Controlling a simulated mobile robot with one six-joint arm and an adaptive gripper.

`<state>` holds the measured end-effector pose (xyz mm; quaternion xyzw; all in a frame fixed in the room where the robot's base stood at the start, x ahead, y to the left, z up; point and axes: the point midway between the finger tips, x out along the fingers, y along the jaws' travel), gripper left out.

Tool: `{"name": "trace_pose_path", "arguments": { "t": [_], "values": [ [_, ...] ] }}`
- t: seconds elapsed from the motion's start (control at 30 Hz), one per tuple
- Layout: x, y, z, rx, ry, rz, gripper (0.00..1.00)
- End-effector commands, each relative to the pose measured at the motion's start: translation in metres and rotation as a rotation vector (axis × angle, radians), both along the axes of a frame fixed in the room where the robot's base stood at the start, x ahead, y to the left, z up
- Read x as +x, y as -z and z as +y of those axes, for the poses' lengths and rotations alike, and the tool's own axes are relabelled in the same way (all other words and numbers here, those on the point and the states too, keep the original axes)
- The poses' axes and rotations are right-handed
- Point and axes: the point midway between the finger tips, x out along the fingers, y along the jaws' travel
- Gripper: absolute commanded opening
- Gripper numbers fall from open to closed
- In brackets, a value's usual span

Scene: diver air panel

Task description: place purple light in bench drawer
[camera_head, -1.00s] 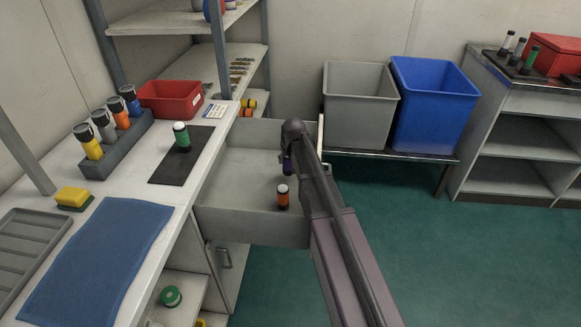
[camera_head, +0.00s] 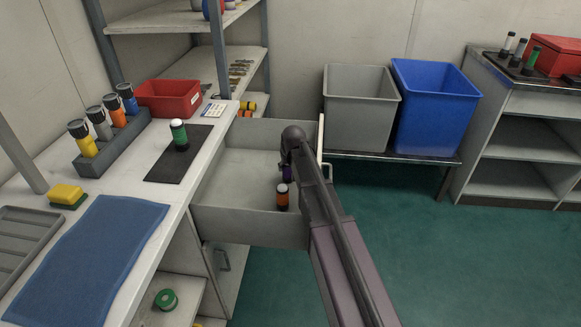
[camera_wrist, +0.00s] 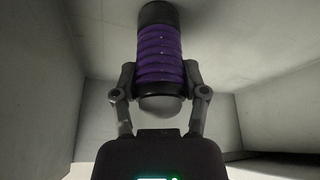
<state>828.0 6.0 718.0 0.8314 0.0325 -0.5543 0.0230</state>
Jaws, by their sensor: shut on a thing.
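The purple light (camera_wrist: 160,55) is a ribbed purple cylinder with black ends and a pale cap. My gripper (camera_wrist: 160,88) is shut on it near the capped end in the wrist view. In the head view only a bit of the purple light (camera_head: 287,173) shows below my arm, inside the open bench drawer (camera_head: 250,222). The light's far end is close to the drawer floor; I cannot tell if it touches. In the head view my gripper is mostly hidden by my arm.
A green light (camera_head: 179,135) stands on a dark mat on the bench. A rack (camera_head: 113,145) holds several lights beside it. A grey bin (camera_head: 360,108) and a blue bin (camera_head: 432,107) stand behind the drawer. The left part of the drawer is clear.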

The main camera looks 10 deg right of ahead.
Motion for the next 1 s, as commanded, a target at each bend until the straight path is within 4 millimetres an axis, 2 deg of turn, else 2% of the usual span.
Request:
{"name": "trace_pose_path", "arguments": {
  "t": [0.03,0.07,0.13,0.17,0.67,1.0],
  "values": [
    [0.000,0.002,0.000,0.000,0.000,0.000,0.00],
    [0.000,0.001,0.000,0.000,0.000,0.000,0.66],
    [0.000,0.001,0.000,0.000,0.000,0.000,0.87],
    [0.000,0.001,0.000,0.000,0.000,0.000,0.92],
    [0.000,0.000,0.000,0.000,0.000,0.000,0.92],
    [-0.005,-0.017,-0.001,0.000,0.000,0.000,0.92]
  ]
}}
